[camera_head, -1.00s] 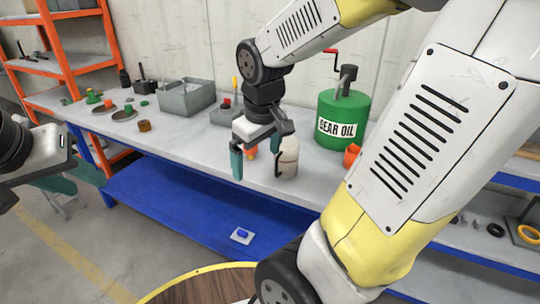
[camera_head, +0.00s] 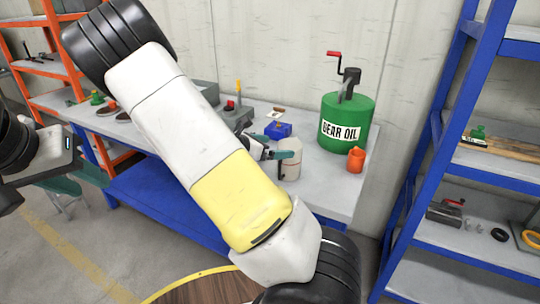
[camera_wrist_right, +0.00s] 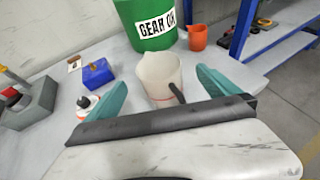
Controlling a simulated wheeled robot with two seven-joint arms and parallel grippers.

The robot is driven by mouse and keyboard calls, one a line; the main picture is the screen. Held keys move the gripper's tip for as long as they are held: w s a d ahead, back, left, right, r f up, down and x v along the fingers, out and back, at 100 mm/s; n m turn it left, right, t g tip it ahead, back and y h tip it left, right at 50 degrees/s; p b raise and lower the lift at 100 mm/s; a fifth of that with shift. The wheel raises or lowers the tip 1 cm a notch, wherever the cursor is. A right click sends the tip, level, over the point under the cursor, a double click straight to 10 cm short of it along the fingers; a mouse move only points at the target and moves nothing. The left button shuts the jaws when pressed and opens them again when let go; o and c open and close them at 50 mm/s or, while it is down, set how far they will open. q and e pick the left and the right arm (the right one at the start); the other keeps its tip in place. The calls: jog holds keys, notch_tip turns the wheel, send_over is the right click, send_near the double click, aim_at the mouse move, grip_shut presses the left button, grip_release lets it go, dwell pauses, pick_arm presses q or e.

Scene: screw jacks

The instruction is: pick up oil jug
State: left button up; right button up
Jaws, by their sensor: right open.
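The oil jug (camera_head: 290,158) is a pale, upright jug on the grey workbench (camera_head: 325,190), in front of the green drum. My right gripper (camera_head: 278,155) is open. In the wrist view its teal fingers (camera_wrist_right: 162,94) point at the jug from either side, with the jug between or just beyond the tips; contact is not clear. My left gripper (camera_head: 80,172) is at the far left, away from the jug; its jaw state is unclear.
A green GEAR OIL drum (camera_head: 346,122) stands behind the jug, with an orange cup (camera_head: 356,160) to its right. A blue block (camera_wrist_right: 96,73) and a small white-and-red item (camera_wrist_right: 86,103) lie to the left. A blue shelf (camera_head: 440,130) stands at the right.

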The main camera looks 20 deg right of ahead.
aim_at(298, 147)
jog(key=x, duration=0.7)
jog(key=shift+w+f, duration=0.15)
jog(key=shift+f, duration=0.2)
jog(key=c, duration=2.1)
jog(key=shift+o, duration=0.2)
